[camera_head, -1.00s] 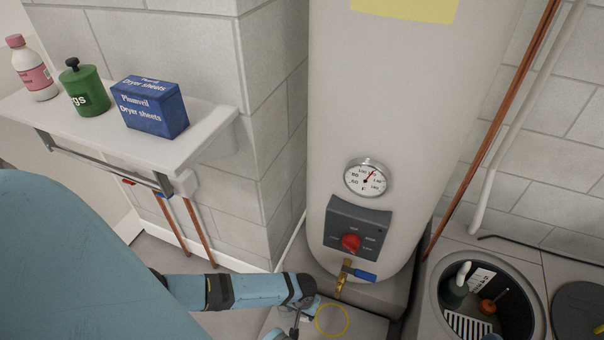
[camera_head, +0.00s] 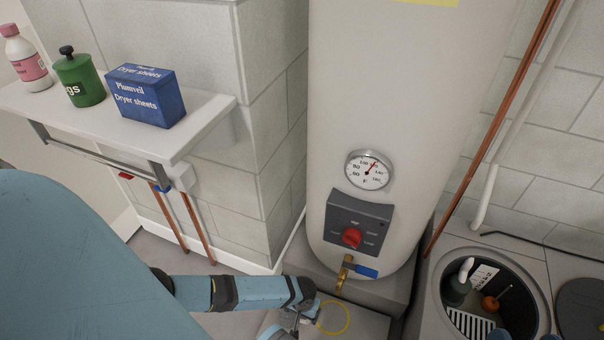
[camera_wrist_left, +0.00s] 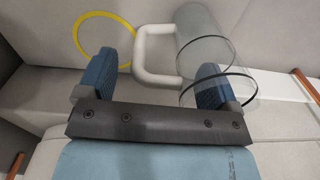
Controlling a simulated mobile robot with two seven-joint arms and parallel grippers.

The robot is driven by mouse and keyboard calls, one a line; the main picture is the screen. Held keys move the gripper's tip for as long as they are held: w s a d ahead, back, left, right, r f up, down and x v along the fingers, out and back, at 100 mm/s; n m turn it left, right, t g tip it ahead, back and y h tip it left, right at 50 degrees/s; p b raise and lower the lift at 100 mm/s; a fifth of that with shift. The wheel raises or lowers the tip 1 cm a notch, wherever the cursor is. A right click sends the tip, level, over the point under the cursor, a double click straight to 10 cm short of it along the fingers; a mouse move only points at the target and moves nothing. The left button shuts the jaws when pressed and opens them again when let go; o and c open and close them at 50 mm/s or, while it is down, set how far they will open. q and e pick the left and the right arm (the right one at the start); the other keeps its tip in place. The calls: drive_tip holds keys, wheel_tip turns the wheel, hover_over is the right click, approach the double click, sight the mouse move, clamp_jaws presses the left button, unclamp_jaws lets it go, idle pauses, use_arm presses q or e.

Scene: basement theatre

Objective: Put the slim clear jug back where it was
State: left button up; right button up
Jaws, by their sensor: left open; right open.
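The right finger overlaps the jug's clear body. In the head view my left gripper is low, beside a yellow ring (camera_head: 333,318) on the grey step, and the jug is hard to make out. My right gripper (camera_head: 522,337) barely shows at the bottom edge, open, in front of the round pit.
The white water heater (camera_head: 385,100) has a brass tap with a blue lever (camera_head: 366,271) above the ring. A round pit (camera_head: 520,268) holding small items is at right, with a dark round lid (camera_head: 582,305) beside it. A wall shelf (camera_head: 205,128) holds a bottle, tin and blue box.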

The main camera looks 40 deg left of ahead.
use_arm(q)
wheel_tip(320, 180, up, 6)
drive_tip(key=p, duration=0.3)
drive_tip(key=shift+f, duration=0.2)
wheel_tip(320, 180, up, 7)
drive_tip(key=p, duration=0.3)
drive_tip(key=shift+f, duration=0.15)
use_arm(e)
wheel_tip(320, 180, up, 7)
drive_tip(key=m+t, duration=0.1)
drive_tip(key=t, duration=0.1)
drive_tip(key=shift+s+m+t, duration=0.3)
drive_tip(key=shift+s, duration=0.15)
use_arm(q)
drive_tip(key=shift+d, duration=0.1)
use_arm(e)
drive_tip(key=shift+r, duration=0.15)
